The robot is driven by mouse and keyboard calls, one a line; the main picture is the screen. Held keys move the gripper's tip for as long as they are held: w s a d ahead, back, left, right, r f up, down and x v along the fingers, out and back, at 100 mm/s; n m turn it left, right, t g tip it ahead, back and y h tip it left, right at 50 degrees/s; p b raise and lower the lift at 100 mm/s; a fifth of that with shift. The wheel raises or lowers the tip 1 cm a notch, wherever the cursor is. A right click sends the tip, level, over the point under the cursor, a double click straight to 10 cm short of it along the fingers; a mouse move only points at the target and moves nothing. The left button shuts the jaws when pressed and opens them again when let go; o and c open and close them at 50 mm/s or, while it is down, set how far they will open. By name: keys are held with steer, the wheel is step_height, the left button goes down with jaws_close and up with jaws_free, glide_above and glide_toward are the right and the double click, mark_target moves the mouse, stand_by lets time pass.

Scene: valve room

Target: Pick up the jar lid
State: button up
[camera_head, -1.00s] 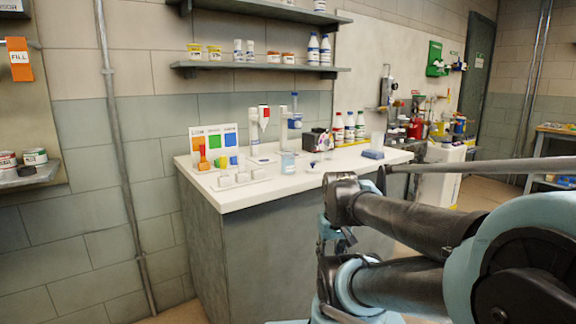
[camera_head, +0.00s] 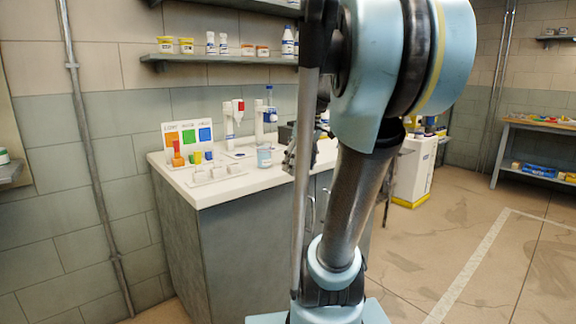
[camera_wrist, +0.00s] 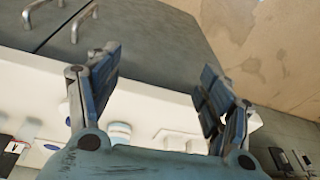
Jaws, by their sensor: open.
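My gripper (camera_wrist: 160,66) is open and empty in the wrist view, its two dark fingers spread in front of the counter's front edge. In the head view it is mostly hidden behind my arm, with a dark part showing at the counter's right side. A jar with a pale blue label (camera_head: 264,156) stands on the white counter (camera_head: 226,188), left of my arm. A pale round thing between the fingers in the wrist view (camera_wrist: 119,131) may be this jar. I cannot make out the jar lid for certain; my arm covers part of the counter.
A color board (camera_head: 187,138), small colored pieces and white blocks (camera_head: 211,173) stand on the counter's left. White dispensers (camera_head: 229,120) stand behind. A shelf (camera_head: 220,57) hangs above. Metal handles (camera_wrist: 82,24) project from the cabinet front. Floor (camera_head: 470,225) at right is clear.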

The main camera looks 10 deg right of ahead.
steer(key=w+d+r+n+y, duration=0.1)
steer(key=w+d+r+n, duration=0.25)
steer(key=w+r, duration=0.4)
steer(key=w+d+r+n+y, duration=0.15)
steer(key=w+r+n, duration=0.3)
steer(key=w, duration=0.65)
steer(key=shift+m, duration=0.3)
steer(key=x, duration=1.1)
steer(key=shift+d+f, duration=0.15)
steer(key=shift+d, duration=0.2)
steer(key=shift+d+x, duration=0.1)
steer(key=shift+x, duration=1.2)
steer(key=shift+d+x, duration=0.15)
steer(key=shift+x, duration=1.15)
steer(key=shift+f, duration=0.15)
steer(key=c, duration=0.9)
